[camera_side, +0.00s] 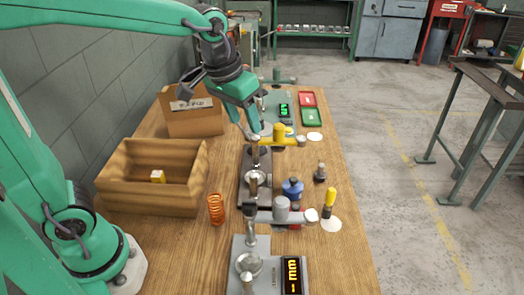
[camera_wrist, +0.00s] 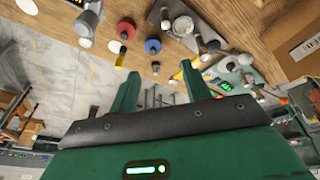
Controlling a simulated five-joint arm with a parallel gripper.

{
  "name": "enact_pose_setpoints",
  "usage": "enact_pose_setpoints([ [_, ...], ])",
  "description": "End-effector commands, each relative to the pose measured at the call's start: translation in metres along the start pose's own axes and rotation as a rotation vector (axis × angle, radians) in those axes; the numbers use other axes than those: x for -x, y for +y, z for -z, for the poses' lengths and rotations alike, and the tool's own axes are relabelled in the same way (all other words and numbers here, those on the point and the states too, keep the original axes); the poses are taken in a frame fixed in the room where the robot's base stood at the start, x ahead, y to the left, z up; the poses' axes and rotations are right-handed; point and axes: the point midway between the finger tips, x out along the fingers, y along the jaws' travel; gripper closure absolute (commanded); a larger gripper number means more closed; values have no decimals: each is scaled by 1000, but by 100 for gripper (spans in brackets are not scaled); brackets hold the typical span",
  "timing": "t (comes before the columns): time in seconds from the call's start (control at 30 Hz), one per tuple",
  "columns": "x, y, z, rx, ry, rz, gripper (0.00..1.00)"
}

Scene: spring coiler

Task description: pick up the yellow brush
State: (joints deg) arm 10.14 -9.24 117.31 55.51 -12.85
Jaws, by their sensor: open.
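The yellow brush (camera_side: 330,198) stands near the right edge of the wooden table in the side view. Its yellow handle is uppermost, with a dark part below, by a white disc. My gripper (camera_side: 248,120) is open above the table, behind and to the left of the brush and well apart from it. In the wrist view, the two fingers of my gripper (camera_wrist: 158,88) are spread with nothing between them. A small dark and yellow item shows there beyond the left finger; I cannot tell for sure whether it is the brush.
A yellow lever (camera_side: 280,136) lies close to my gripper. Near the brush are a blue object (camera_side: 292,188), a dark stub (camera_side: 320,173) and a grey lever (camera_side: 282,208). An orange spring (camera_side: 216,209) and a wooden box (camera_side: 150,200) stand left. Bare wood shows at front right.

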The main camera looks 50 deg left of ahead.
Motion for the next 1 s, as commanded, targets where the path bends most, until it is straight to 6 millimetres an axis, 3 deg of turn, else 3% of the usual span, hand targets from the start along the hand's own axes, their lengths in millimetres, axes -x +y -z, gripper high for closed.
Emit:
enact_pose_setpoints([
  [0.5, -80, 72, 62, 31, -146, 18, 52],
  [1.0, -179, 142, 80, 60, -259, 62, 52],
])
